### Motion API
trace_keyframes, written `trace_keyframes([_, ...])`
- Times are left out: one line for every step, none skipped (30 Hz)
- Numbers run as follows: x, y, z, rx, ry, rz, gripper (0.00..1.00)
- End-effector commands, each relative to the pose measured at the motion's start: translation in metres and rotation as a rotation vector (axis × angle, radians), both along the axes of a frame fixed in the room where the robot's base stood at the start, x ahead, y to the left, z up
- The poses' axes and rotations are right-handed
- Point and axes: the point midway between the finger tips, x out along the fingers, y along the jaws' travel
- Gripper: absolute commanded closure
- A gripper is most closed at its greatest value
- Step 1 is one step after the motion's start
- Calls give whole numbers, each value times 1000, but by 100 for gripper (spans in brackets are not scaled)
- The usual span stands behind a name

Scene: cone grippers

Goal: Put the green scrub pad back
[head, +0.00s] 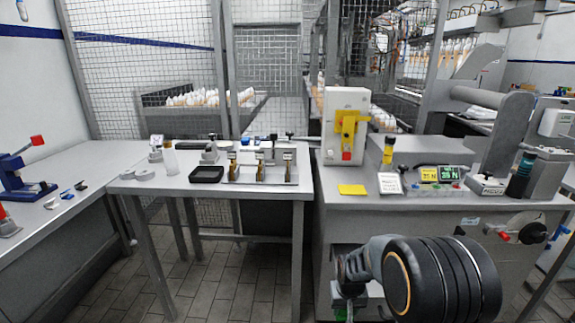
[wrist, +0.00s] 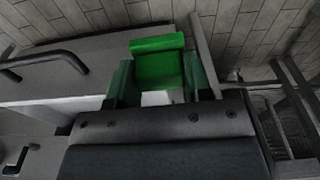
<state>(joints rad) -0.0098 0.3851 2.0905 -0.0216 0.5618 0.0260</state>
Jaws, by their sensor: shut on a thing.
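The green scrub pad (wrist: 160,66) is in the wrist view, bright green with a thicker rolled-looking far edge. In the head view my arm covers the lower right, in front of the right-hand bench. The gripper is mostly hidden there, and only a small bit of green shows low beside the arm. The pad's own place cannot be made out for certain.
Tiled floor (head: 215,290) is open before the middle table.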

Motion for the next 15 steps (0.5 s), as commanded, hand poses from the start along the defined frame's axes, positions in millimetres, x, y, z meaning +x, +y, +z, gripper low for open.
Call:
trace_keyframes([0,-1,13,0,0,-2,76])
trace_keyframes([0,-1,15,0,0,-2,76])
trace_keyframes([-1,-1,19,0,1,-2,76])
trace_keyframes([-1,-1,21,-1,2,-2,76])
trace_keyframes([-1,-1,23,-1,2,-2,76])
trace_keyframes([-1,-1,27,-1,2,-2,76])
trace_keyframes([-1,-1,29,-1,1,-2,76])
trace_keyframes([-2,-1,32,-1,1,-2,76])
trace_keyframes([-2,-1,37,-1,1,-2,76])
trace_keyframes([-2,-1,40,-1,2,-2,76])
trace_keyframes([-3,-1,43,-1,2,-2,76])
trace_keyframes([-3,-1,50,-1,2,-2,76])
trace_keyframes([-3,-1,53,-1,2,-2,76])
trace_keyframes([-4,-1,59,-1,2,-2,76])
trace_keyframes([-5,-1,66,-1,3,-2,76])
